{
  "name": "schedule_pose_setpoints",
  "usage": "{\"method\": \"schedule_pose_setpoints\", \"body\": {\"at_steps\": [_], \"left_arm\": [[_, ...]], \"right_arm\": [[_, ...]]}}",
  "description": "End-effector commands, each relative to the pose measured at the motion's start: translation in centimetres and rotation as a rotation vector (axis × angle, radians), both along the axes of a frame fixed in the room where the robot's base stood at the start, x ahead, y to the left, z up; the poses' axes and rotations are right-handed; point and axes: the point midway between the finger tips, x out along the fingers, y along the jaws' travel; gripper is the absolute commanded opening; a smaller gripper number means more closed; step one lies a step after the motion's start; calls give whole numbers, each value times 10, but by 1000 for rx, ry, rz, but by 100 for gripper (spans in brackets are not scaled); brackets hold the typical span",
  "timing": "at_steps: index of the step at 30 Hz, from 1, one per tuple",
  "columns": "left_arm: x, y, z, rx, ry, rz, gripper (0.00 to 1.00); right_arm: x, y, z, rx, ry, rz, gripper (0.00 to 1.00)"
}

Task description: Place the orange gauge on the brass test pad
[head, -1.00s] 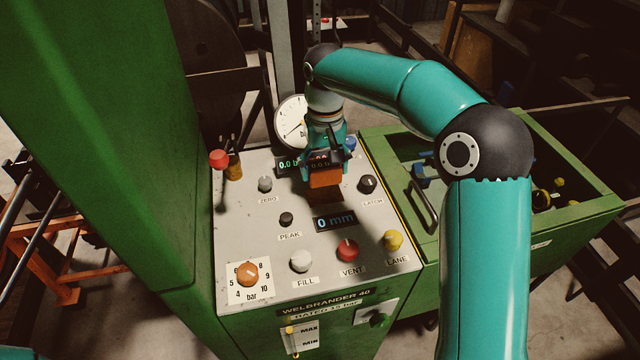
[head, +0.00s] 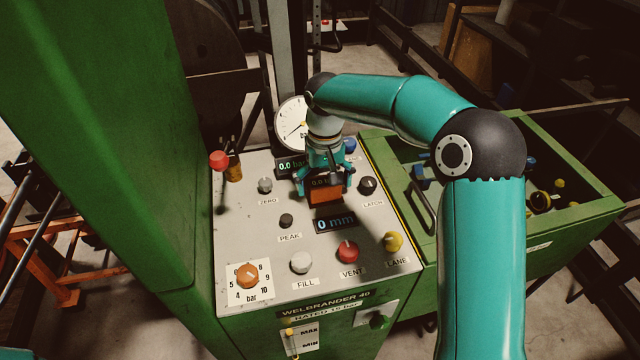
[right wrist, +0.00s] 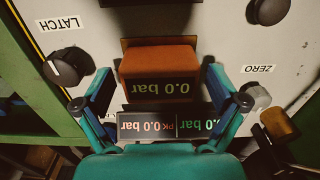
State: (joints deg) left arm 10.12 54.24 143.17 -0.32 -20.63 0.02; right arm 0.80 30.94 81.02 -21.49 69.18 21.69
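The orange gauge (head: 325,191), a small box with a dark 0.0 bar display, sits upright on the panel just above the 0 mm display. It also shows in the right wrist view (right wrist: 160,62). A thin brown edge, likely the brass test pad (right wrist: 126,44), shows around its far side; the gauge hides the rest. My right gripper (head: 325,186) is over the gauge, with one finger on each side. In the right wrist view, narrow gaps show between the fingers and the gauge, so the gripper is open around it. My left gripper is out of view.
The panel carries several knobs, including the black latch knob (head: 367,185), the white zero knob (head: 265,185) and the red vent knob (head: 348,251). A round dial (head: 291,121) stands behind. A red-topped lever (head: 218,160) rises at the left.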

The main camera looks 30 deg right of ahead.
Motion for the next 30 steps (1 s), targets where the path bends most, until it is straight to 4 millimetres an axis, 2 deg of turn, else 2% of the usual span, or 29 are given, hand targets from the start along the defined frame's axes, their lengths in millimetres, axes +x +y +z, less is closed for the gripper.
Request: {"method": "schedule_pose_setpoints", "body": {"at_steps": [8, 13, 17, 24, 30], "left_arm": [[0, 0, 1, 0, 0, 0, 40], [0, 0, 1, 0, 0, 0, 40], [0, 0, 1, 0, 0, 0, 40], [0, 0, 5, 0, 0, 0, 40], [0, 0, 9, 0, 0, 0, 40]], "right_arm": [[0, 0, 1, 0, 0, 1, 97], [1, 0, 11, 0, -2, 1, 97], [1, 1, 31, 1, -5, 1, 97], [2, 1, 81, 0, -5, 1, 97], [1, 1, 112, -1, -2, 1, 97]]}}
